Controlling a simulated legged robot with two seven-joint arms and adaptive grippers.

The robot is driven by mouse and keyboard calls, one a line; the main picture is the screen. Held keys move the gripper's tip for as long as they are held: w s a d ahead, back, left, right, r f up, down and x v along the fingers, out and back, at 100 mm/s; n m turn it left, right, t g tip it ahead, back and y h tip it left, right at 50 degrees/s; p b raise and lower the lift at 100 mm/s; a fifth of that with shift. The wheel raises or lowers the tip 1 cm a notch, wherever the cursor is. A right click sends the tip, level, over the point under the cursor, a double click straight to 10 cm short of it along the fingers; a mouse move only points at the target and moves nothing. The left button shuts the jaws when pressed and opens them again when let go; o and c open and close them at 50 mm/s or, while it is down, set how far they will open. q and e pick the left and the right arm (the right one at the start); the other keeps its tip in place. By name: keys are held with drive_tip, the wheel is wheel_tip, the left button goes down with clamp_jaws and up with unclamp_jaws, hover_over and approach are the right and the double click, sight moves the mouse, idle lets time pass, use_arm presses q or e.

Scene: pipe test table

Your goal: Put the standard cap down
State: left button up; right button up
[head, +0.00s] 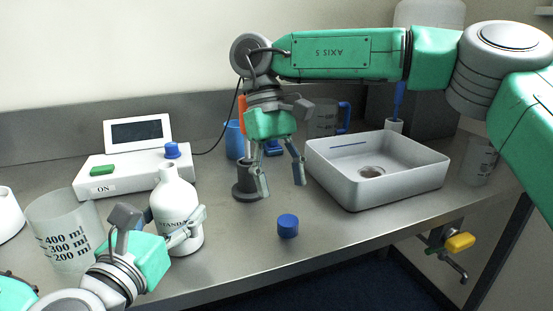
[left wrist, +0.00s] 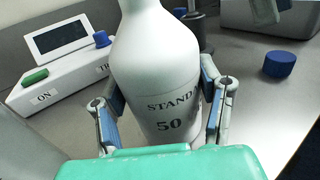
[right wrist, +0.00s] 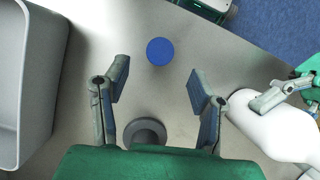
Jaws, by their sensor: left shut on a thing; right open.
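The blue cap (head: 288,226) stands on the steel bench near its front edge. It also shows in the right wrist view (right wrist: 160,51) and at the right of the left wrist view (left wrist: 279,64). My left gripper (head: 187,228) is shut around the white bottle (head: 177,200) marked STAND. The bottle is upright and its mouth shows no cap. In the left wrist view the fingers sit on both sides of the bottle (left wrist: 160,70).
A white device (head: 128,172) with a screen, a green button and a blue knob stands behind the bottle. A beaker (head: 62,228) is at left. A grey tray (head: 345,185) is right of my right gripper. A dark round stand (head: 245,190) is behind the cap.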

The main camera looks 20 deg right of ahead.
drive_tip(key=shift+v, duration=2.2)
drive_tip(key=shift+a, duration=0.1)
use_arm(q)
drive_tip(key=o, duration=1.4)
drive_tip(key=shift+c, duration=0.2)
drive_tip(key=shift+s, duration=0.1)
